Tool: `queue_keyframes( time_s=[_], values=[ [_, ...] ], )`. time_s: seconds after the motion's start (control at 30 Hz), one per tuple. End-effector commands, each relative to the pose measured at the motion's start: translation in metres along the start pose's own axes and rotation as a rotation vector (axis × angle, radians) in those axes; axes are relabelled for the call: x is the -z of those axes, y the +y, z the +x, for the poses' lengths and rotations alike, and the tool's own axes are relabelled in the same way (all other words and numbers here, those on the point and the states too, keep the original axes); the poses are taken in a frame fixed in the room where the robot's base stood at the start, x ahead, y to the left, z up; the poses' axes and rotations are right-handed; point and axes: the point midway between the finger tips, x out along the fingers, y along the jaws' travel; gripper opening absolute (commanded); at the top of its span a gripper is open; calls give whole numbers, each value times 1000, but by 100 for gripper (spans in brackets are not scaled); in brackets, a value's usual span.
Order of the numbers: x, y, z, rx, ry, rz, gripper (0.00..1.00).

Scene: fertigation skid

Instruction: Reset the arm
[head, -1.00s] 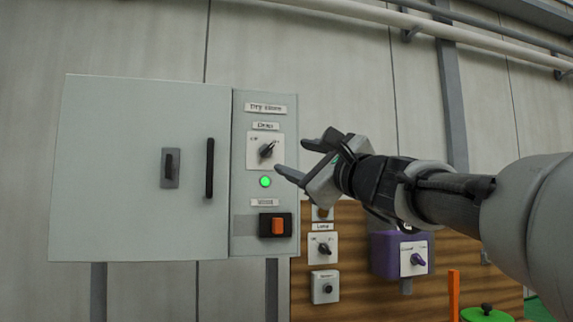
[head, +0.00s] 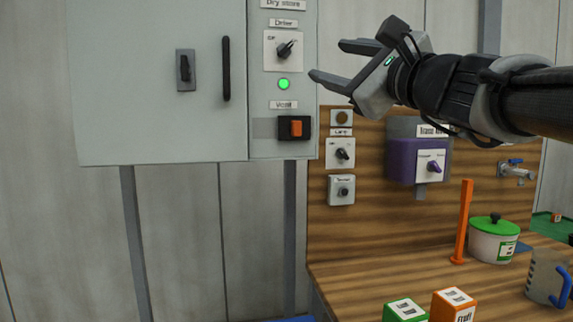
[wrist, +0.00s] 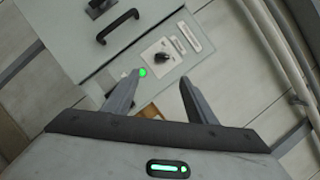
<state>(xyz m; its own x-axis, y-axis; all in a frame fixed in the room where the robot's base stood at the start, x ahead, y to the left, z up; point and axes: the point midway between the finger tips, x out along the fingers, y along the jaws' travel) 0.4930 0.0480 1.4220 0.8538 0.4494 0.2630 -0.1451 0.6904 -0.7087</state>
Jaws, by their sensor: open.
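My gripper (head: 330,62) is open and empty, with its two fingers apart and pointing left toward the control panel. It hangs in the air to the right of the Drier knob (head: 285,49) and the lit green lamp (head: 283,84). The wrist view shows both fingers (wrist: 157,88) spread, with the black knob (wrist: 162,57) and the green lamp (wrist: 142,72) beyond them. No contact with the panel shows. The grey cabinet (head: 150,110) is closed, with a dark vertical handle (head: 226,69).
A purple box (head: 401,160) with a knob hangs on the wooden backboard. The counter below holds an orange post (head: 462,222), a green-lidded pot (head: 492,240), a mug (head: 545,277) and two small boxes (head: 453,306).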

Motion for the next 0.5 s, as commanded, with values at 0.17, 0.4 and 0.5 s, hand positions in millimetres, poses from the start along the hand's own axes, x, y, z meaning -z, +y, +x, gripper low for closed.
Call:
queue_keyframes(
  time_s=[0.17,0.4,0.5],
  values=[
    [13,65,-18,-178,48,-216,52],
    [72,211,-104,-676,90,-772,52],
    [103,257,-153,-895,71,-998,52]
  ],
)
